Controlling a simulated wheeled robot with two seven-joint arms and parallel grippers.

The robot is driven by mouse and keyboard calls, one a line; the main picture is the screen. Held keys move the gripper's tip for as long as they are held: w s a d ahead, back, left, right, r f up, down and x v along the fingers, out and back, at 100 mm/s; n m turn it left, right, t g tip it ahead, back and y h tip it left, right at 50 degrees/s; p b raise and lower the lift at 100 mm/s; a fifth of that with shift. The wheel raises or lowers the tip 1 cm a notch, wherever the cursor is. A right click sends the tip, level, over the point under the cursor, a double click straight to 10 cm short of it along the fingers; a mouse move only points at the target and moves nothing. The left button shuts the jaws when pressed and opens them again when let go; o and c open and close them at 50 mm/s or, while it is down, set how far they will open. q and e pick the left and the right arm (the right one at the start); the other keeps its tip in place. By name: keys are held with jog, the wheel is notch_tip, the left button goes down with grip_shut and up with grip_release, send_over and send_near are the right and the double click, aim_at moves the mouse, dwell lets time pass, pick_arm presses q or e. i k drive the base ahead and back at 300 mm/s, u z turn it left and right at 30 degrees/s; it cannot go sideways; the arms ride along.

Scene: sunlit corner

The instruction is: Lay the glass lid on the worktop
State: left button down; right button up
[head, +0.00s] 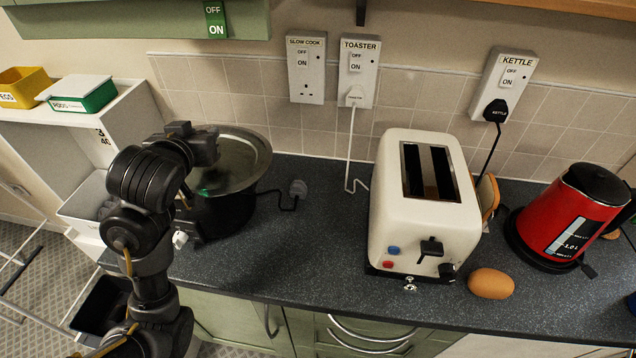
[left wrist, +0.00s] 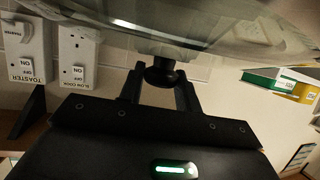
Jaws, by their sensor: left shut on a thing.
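The glass lid (head: 250,150), a clear disc with a metal rim, is over the black slow cooker (head: 230,215) at the left of the worktop (head: 325,235). I cannot tell whether its rim touches the cooker. My left gripper (head: 207,150) is at the lid's left part and hides its knob in the head view. In the left wrist view, my left gripper (left wrist: 160,88) is shut on the dark knob (left wrist: 163,74) of the glass lid (left wrist: 220,35). My right gripper is not in view.
A white toaster (head: 385,220) stands mid-worktop, with an egg (head: 491,283) at its front right corner and a red kettle (head: 565,220) farther right. Worktop between cooker and toaster is mostly clear, apart from a black plug (head: 298,188) and cords near the wall.

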aim_at(310, 248)
jog(key=k, duration=0.95)
jog(key=z, duration=2.5)
jog(key=k, duration=1)
jog(key=u, duration=0.8)
jog(key=i, duration=0.5)
jog(key=u, duration=0.1)
